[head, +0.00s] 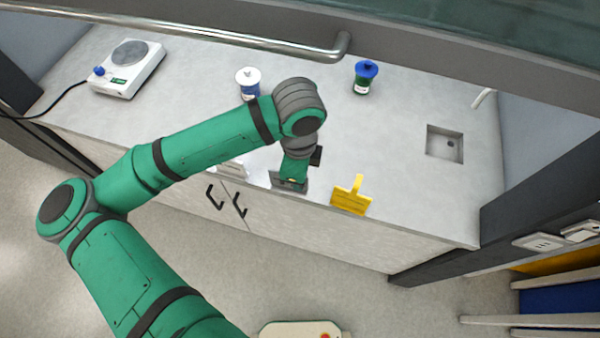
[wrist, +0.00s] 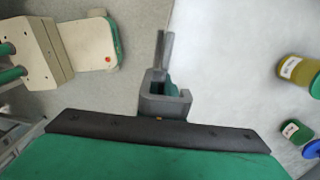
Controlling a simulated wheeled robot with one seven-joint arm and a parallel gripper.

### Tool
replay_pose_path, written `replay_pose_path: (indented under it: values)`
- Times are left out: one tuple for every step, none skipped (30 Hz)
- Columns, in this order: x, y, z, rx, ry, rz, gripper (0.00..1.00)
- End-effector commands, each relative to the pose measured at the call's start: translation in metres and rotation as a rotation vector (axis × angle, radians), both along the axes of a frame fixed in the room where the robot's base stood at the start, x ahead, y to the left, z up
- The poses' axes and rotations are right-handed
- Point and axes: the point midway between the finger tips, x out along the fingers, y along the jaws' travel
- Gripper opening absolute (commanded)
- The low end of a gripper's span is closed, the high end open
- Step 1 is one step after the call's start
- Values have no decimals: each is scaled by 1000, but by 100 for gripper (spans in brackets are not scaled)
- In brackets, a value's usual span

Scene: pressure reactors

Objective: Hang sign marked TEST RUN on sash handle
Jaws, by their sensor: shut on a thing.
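My gripper (head: 290,183) is low at the front edge of the bench, between a yellow sign and a white piece. In the wrist view its jaws (wrist: 164,95) are shut on a thin grey piece (wrist: 164,48), seen nearly edge-on; I cannot tell its face or any lettering. The yellow sign (head: 350,199) has a narrow upright stem and stands near the front edge, right of my gripper. The white piece (head: 232,169), perhaps another sign, is partly behind my arm. No TEST RUN lettering is readable. The sash handle (head: 200,38) is a metal bar across the top left.
A white hotplate (head: 127,70) stands at the back left. A white-lidded blue jar (head: 248,82) and a blue-lidded green jar (head: 365,78) stand farther back. A brownish-yellow jar (wrist: 298,70) shows in the wrist view. A small sink (head: 444,144) is at the right.

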Motion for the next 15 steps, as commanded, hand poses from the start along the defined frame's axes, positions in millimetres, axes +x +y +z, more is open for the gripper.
replay_pose_path:
  values:
    - [0,1,-2,0,1,1,0]
    - [1,1,-3,-1,1,1,0]
    - [1,1,-5,0,1,1,0]
    - [1,2,-6,0,2,2,0]
    - [2,2,-8,0,2,2,0]
    - [3,3,-11,0,2,3,0]
    - [4,4,-14,1,1,4,0]
    - [4,4,-18,0,2,5,0]
    - [4,4,-24,-1,3,6,0]
    - [4,4,-28,-1,2,8,0]
    - [4,5,-32,-1,3,8,0]
    - [4,5,-36,0,3,9,0]
    - [4,5,-38,-1,2,9,0]
    - [4,5,-39,0,1,8,0]
    - [4,5,-40,0,0,8,0]
